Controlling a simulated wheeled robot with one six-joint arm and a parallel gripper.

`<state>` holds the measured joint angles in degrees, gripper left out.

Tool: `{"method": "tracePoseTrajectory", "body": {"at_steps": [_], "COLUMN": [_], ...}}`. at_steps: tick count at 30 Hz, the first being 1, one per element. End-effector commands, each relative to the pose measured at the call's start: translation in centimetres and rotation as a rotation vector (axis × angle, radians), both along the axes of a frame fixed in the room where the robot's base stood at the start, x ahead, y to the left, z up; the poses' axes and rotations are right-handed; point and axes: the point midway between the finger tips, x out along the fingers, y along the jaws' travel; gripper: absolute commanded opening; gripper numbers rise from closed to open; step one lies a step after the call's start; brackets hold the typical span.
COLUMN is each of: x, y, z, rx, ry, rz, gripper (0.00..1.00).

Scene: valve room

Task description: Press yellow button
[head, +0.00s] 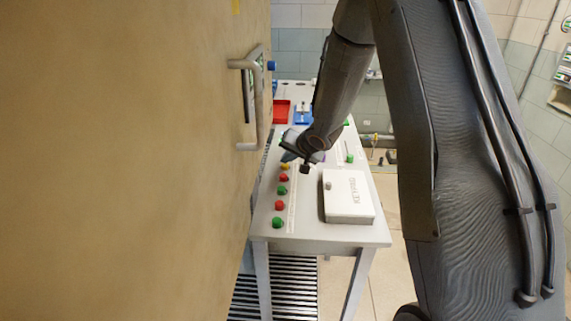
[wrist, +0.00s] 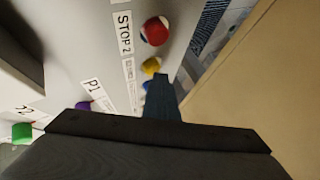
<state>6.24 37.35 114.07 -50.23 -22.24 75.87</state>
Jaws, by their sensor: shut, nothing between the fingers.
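The yellow button (wrist: 151,66) is a small round knob on the grey table top, between a red button (wrist: 155,31) and a blue button (wrist: 146,87) in the wrist view. It also shows in the head view (head: 285,167), partly covered by my gripper. My gripper (wrist: 162,77) is shut and empty. In the wrist view its fingertips appear just below and right of the yellow button and partly overlap the blue one. In the head view my gripper (head: 288,156) is low over the button row. I cannot tell whether it touches anything.
Red and green buttons (head: 280,205) line the table's left edge towards the front. A white key box (head: 348,196) lies to their right. A red tray (head: 282,111) and a blue tray (head: 303,115) stand farther back. A tan door with a handle (head: 259,105) is close on the left.

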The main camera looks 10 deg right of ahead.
Motion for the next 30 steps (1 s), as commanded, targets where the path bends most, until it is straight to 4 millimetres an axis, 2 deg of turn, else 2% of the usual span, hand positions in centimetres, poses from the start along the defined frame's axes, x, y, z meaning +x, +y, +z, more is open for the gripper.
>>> {"method": "tracePoseTrajectory", "body": {"at_steps": [10,23,30], "x": [-0.1,0.0,-0.1], "y": [0.0,0.0,0.0], "z": [1.4,1.5,3.0], "rx": [0.0,0.0,0.0], "ry": [0.0,0.0,0.0], "rz": [0.0,0.0,0.0], "gripper": [0.0,0.0,0.0]}}
